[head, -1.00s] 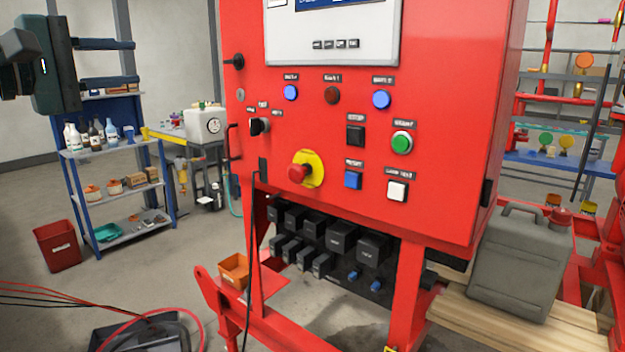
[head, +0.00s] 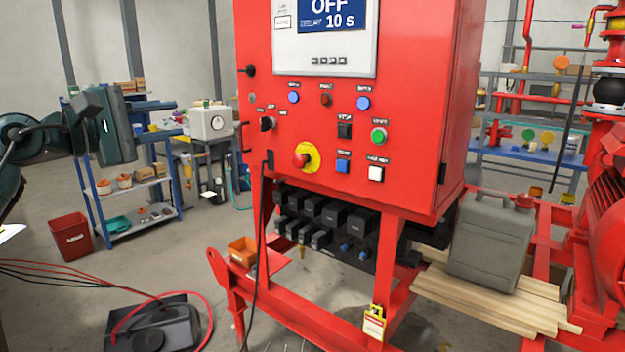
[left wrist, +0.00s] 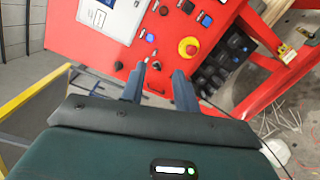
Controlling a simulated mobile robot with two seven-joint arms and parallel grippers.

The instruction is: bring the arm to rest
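My left gripper (head: 163,120) is at the upper left of the head view, with its dark green body and two dark fingers pointing right. It is raised in front of the blue shelf and left of the red control cabinet (head: 220,80). In the left wrist view the two fingers (left wrist: 158,85) stand apart with nothing between them, so it is open. Beyond the fingertips the cabinet face (left wrist: 120,50) shows, tilted, with a red emergency knob (left wrist: 189,47) on a yellow ring. I cannot see any contact with the cabinet. My right gripper is not in view.
The cabinet display (head: 328,18) reads OFF and 10 s. A grey jerrycan (head: 490,245) stands on planks (head: 490,300) at right. A red bin (head: 71,238) and blue shelf (head: 95,215) stand at left. Cables run to a black tray (head: 180,335).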

